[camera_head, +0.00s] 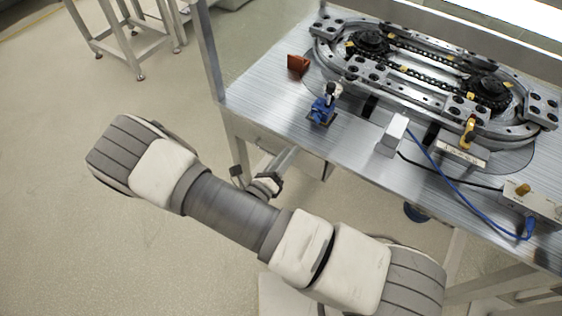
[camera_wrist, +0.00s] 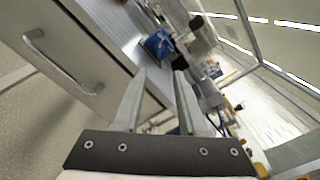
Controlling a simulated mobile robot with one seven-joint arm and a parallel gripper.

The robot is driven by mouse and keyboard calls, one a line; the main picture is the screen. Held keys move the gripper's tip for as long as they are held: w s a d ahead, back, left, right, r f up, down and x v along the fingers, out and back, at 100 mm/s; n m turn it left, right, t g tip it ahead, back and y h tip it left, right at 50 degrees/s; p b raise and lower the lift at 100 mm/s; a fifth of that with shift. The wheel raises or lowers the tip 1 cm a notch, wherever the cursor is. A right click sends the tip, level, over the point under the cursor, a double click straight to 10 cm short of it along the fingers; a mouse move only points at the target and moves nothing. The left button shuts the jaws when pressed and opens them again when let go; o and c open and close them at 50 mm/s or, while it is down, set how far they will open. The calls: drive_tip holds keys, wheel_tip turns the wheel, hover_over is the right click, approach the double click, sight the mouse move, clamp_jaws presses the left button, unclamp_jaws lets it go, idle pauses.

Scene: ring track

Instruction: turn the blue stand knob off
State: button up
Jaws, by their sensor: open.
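The blue stand (camera_head: 322,110) is small and stands on the metal table near its left front edge. A knob (camera_head: 334,89), dark and light in colour, is at its top. In the wrist view the blue stand (camera_wrist: 160,45) appears tilted, beyond the fingertips. My gripper (camera_wrist: 160,71) is open, with nothing between its fingers, and is apart from the stand. Which way the knob is set is too small to tell.
The metal table (camera_head: 262,88) carries an oval ring track (camera_head: 400,62) behind the stand. A reddish-brown block (camera_head: 298,65) is left of the stand, and a white box (camera_head: 392,135) is to its right. A drawer front with a handle (camera_wrist: 62,68) shows at left in the wrist view.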

drive_tip(key=shift+v, duration=1.7)
drive_tip(key=shift+r, duration=0.1)
drive_tip(key=s+d+r+m+g+p, duration=0.1)
drive_tip(key=s+d+r+m+g, duration=0.2)
drive_tip(key=d+r+m+g, duration=0.5)
drive_tip(key=s+d+r+m+g+p, duration=0.1)
drive_tip(key=s+d+r+m+g, duration=0.15)
drive_tip(key=r+m+g, duration=0.6)
drive_tip(key=s+r+m+t+y, duration=0.3)
drive_tip(key=s+r+m+y, duration=0.1)
drive_tip(key=r+m, duration=0.5)
drive_tip(key=s+r+m+t+y+p, duration=0.1)
drive_tip(key=s+r+m+t+y, duration=0.2)
drive_tip(key=r+m+y, duration=0.3)
wheel_tip(320, 180, up, 4)
drive_tip(key=d+m+t, duration=0.1)
drive_tip(key=m, duration=0.5)
drive_tip(key=shift+s+y, duration=0.3)
drive_tip(key=shift+s, duration=0.1)
